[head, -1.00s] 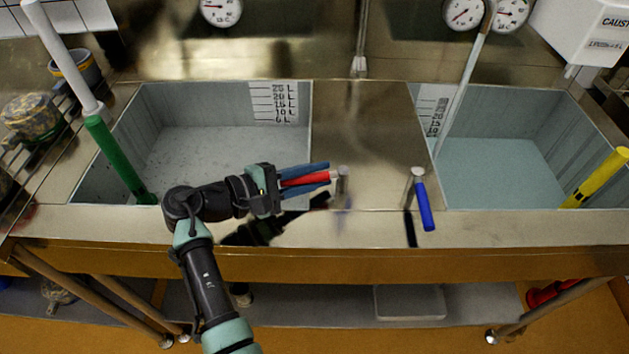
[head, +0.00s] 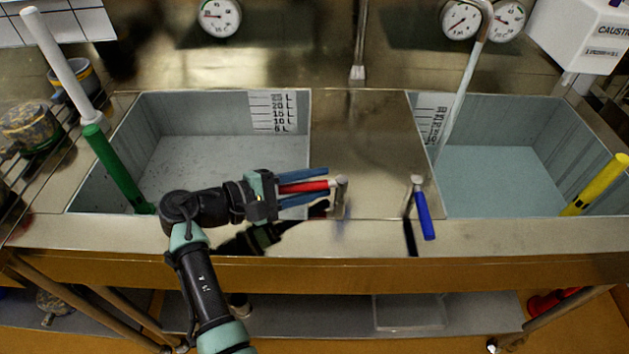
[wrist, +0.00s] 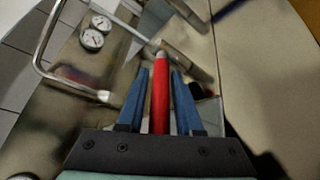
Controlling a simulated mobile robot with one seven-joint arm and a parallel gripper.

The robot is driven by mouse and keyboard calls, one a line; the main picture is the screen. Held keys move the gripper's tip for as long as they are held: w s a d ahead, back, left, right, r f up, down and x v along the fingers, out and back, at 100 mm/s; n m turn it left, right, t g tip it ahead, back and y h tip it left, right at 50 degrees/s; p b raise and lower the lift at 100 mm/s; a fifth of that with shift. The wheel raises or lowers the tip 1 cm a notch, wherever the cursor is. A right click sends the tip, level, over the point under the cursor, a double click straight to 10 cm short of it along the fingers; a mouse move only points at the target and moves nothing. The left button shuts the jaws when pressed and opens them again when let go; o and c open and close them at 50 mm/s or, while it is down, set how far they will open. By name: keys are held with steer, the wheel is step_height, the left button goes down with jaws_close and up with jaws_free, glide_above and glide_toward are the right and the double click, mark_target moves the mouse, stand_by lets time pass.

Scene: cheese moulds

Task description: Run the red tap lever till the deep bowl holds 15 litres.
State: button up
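The red tap lever (head: 303,187) lies pointing left from its pivot post on the steel deck. My gripper (head: 326,187) reaches it from the left, its blue fingers on either side of it. In the wrist view the red lever (wrist: 160,100) runs between the fingers (wrist: 160,72) with narrow gaps, so they look open around it. The right bowl (head: 500,178) has a pale blue bottom or water surface. A pale stream (head: 459,105) falls from the spout (head: 485,20) into it. Its litre scale (head: 431,118) is partly hidden and too small to read against a level.
A blue lever (head: 424,216) points forward to the right of the red one. The left bowl (head: 225,165) has its own litre scale and looks empty.

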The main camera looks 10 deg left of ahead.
steer(key=v, duration=1.3)
stand_by(6.7)
